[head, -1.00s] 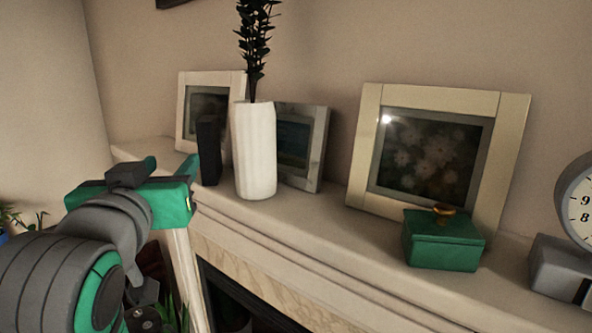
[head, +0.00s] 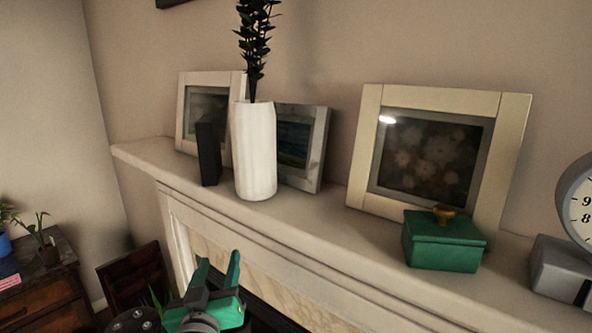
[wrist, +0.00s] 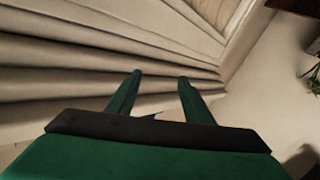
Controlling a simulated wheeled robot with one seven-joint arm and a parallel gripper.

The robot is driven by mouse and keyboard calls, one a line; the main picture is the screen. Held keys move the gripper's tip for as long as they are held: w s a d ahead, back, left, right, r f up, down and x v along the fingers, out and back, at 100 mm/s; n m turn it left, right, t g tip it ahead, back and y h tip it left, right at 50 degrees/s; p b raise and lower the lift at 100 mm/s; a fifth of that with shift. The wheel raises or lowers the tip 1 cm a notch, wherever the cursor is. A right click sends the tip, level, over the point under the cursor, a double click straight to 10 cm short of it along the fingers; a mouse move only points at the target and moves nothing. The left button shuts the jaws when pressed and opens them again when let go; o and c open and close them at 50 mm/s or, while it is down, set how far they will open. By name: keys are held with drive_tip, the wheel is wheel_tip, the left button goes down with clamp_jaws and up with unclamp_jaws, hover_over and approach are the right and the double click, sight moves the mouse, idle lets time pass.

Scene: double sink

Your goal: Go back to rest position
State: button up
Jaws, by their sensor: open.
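My gripper (head: 218,268) is at the bottom of the head view, in front of the fireplace and below the mantel shelf. Its two green fingers point up and stand apart with nothing between them. In the wrist view the fingers of my gripper (wrist: 160,82) are also apart and empty, with the mantel's pale mouldings (wrist: 90,60) beyond them. I cannot tell the exact gap between the fingers and the mouldings.
On the mantel shelf (head: 315,220) stand a black box (head: 208,155), a white vase (head: 255,150), picture frames (head: 515,130), a green lidded box (head: 443,243) and a clock (head: 578,212). A wooden cabinet (head: 45,285) with plants stands at lower left.

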drive_tip(key=s+d+f, duration=0.3)
drive_tip(key=s+f, duration=0.2)
drive_tip(key=f, duration=0.4)
drive_tip(key=s+d+f+g, duration=0.1)
drive_tip(key=s+d+f, duration=0.3)
drive_tip(key=f, duration=0.5)
drive_tip(key=s+d+f, duration=0.3)
drive_tip(key=s+f, duration=0.2)
drive_tip(key=f, duration=0.5)
drive_tip(key=s+d+f+m, duration=0.2)
drive_tip(key=s+d+f, duration=0.1)
drive_tip(key=s, duration=1)
drive_tip(key=s+d+f+m+g+h, duration=0.1)
drive_tip(key=s+d+f, duration=0.2)
drive_tip(key=s, duration=1.1)
drive_tip(key=shift+s+m+g, duration=0.25)
drive_tip(key=shift+m+g, duration=0.05)
drive_tip(key=shift+m, duration=0.1)
drive_tip(key=shift+d+f, duration=0.1)
